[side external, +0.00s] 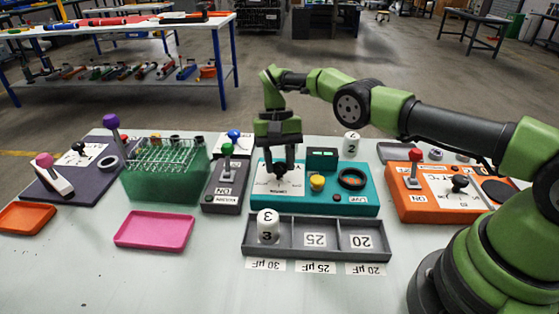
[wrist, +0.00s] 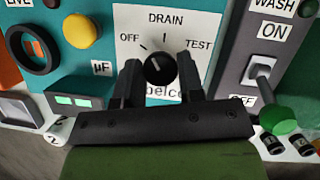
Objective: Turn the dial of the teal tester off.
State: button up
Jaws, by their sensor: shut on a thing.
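The teal tester (side external: 345,203) stands mid-table, with a white dial plate, a yellow button (side external: 317,182) and a black ring socket (side external: 352,178). In the wrist view the black dial (wrist: 160,69) sits below the OFF, DRAIN and TEST labels. I cannot clearly read where its pointer aims. My gripper (side external: 280,167) points down over the dial plate, its fingers shut on the dial from both sides. In the wrist view my gripper (wrist: 159,75) has one finger left and one right of the dial. The fingers hide part of the plate's lower lettering.
A grey wash box (side external: 222,196) with a green-topped lever stands close left of the tester. A grey slotted tray (side external: 281,246) holding a white cylinder (side external: 268,227) is in front. An orange panel (side external: 440,208) stands right; a green tube rack (side external: 165,185) and pink tray (side external: 155,230) are left.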

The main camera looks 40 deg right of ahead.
aim_at(280, 165)
dwell(0.6)
jog(key=o, duration=0.9)
jog(key=shift+r, duration=0.1)
notch_tip(280, 165, up, 10)
